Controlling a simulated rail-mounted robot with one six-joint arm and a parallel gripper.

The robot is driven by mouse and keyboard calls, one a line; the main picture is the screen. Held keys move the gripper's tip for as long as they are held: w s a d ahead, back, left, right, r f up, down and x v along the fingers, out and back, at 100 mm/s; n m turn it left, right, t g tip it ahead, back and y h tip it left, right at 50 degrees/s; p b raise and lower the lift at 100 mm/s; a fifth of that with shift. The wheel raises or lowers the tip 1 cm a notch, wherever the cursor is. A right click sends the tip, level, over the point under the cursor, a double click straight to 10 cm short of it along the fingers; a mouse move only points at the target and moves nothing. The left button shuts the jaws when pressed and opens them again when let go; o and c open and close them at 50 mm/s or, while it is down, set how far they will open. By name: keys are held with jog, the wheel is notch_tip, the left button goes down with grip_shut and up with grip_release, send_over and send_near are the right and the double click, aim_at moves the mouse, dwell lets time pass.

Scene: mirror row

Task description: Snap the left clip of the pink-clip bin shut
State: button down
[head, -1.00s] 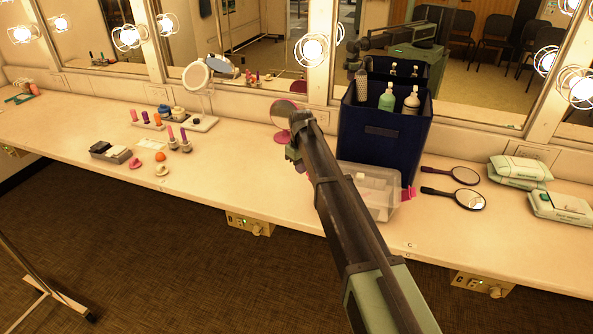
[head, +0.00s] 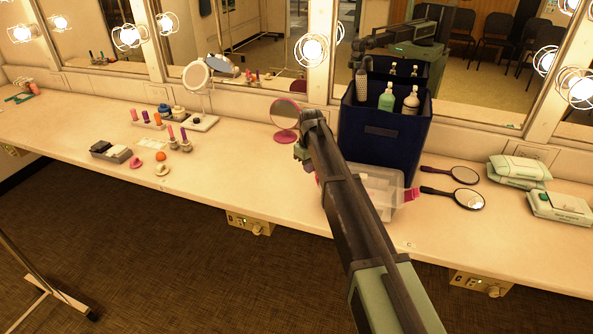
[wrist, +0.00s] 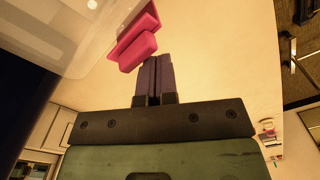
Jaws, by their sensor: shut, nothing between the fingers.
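The clear pink-clip bin (head: 384,184) sits on the counter in front of the dark blue caddy, partly hidden behind my arm in the head view. Its right pink clip (head: 411,194) sticks out at the right end. In the wrist view, the bin's clear wall (wrist: 84,28) fills the upper left, and the left pink clip (wrist: 137,45) angles out from it. My gripper (wrist: 154,66) is shut and empty, its fingertips just below the clip's outer end; I cannot tell if they touch. In the head view my gripper (head: 305,161) is at the bin's left end.
The dark blue caddy (head: 382,143) with bottles stands right behind the bin. A pink round mirror (head: 285,116) stands behind my gripper. Two hand mirrors (head: 468,199) lie to the right, with wipe packs (head: 560,206) beyond.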

jog(key=r+p, duration=0.2)
jog(key=r, duration=0.1)
jog(key=a+r+p, duration=0.1)
jog(key=r+p, duration=0.1)
jog(key=p, duration=0.1)
jog(key=shift+w+r+p, duration=0.1)
jog(key=shift+r+p, duration=0.25)
jog(key=shift+r, duration=0.05)
